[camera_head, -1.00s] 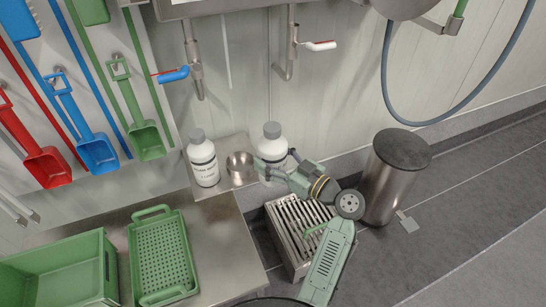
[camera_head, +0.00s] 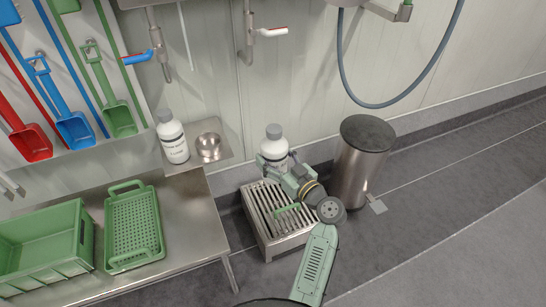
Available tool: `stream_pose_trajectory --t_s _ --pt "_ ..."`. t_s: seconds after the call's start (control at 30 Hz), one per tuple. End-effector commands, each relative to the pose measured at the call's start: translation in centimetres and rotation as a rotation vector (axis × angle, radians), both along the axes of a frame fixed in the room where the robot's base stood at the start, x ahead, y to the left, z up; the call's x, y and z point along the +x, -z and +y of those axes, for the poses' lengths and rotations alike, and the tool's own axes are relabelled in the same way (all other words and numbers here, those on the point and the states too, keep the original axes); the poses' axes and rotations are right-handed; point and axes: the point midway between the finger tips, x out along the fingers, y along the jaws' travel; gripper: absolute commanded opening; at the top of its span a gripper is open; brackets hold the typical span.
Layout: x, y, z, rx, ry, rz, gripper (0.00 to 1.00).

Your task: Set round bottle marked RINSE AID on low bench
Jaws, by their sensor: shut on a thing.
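A white round bottle with a grey cap (camera_head: 274,146) is in my gripper (camera_head: 277,164), upright, above the back of the low slatted steel bench (camera_head: 262,228). My gripper is shut around its lower body. I cannot read a label on this bottle, and the fingers hide part of it. A second white bottle with a grey cap (camera_head: 173,141) stands on the small steel wall shelf (camera_head: 222,155); its label has dark print too small to read. The low bench top carries no bottle, and my arm covers its right side.
A steel bowl (camera_head: 208,147) sits on the shelf. A steel pedal bin (camera_head: 361,165) stands close to the right of my gripper. A steel table (camera_head: 195,222) at left holds a green crate (camera_head: 45,245) and a green perforated basket (camera_head: 134,228).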

Motion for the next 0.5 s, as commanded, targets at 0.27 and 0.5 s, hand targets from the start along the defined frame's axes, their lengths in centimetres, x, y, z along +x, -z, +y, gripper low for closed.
stream_pose_trajectory --t_s 0.27,0.5 --pt "3.6 6.4 -0.5 0.002 0.305 0.002 0.07" --pt "4.1 10.1 0.0 -0.002 0.55 -0.004 0.07"
